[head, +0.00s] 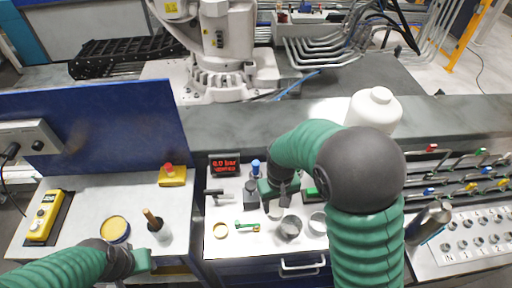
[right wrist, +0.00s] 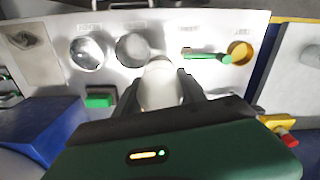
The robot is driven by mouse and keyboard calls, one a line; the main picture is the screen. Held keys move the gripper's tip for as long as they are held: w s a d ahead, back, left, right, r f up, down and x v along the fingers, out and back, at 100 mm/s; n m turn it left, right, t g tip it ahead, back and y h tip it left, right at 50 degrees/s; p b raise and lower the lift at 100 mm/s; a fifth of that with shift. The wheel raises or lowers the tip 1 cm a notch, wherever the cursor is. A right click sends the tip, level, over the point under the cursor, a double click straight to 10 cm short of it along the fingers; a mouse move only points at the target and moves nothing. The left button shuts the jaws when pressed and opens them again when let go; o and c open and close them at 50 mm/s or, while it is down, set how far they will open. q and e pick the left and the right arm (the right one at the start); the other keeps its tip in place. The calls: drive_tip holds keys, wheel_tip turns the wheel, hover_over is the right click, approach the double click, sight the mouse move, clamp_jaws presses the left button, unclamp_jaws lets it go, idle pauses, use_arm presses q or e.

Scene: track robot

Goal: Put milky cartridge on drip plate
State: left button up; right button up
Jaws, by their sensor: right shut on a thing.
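My right gripper (head: 277,200) is over the metal panel in the head view. In the right wrist view its two dark fingers (right wrist: 163,92) are shut on a pale, milky cylinder, the milky cartridge (right wrist: 160,86). In the head view the cartridge (head: 275,212) is mostly hidden under the gripper. The panel holds a metal cup (head: 290,227), which also shows in the right wrist view (right wrist: 132,47), and another round metal piece (head: 318,222) beside it. I cannot tell which part is the drip plate. My left gripper (head: 141,262) is low at left, its jaws unclear.
A red-lit pressure display (head: 225,166) and a blue-topped part (head: 256,168) stand behind the panel. A yellow tin (head: 115,229) and a brush pot (head: 159,230) are near my left gripper.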

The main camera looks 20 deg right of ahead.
drive_tip(key=r+m+p, duration=0.1)
drive_tip(key=w+r+m+p, duration=0.1)
drive_tip(key=r+m, duration=0.1)
drive_tip(key=shift+w+d+r, duration=0.15)
drive_tip(key=shift+r, duration=0.15)
drive_tip(key=shift+w+d+m, duration=0.1)
drive_tip(key=shift+w+m, duration=0.1)
drive_tip(key=shift+m, duration=0.6)
wheel_tip(320, 180, down, 9)
drive_tip(key=shift+w+f+p, duration=0.1)
drive_tip(key=shift+f+p, duration=0.05)
drive_tip(key=shift+p, duration=0.15)
drive_tip(key=shift+f, duration=0.3)
drive_tip(key=o, duration=1.5)
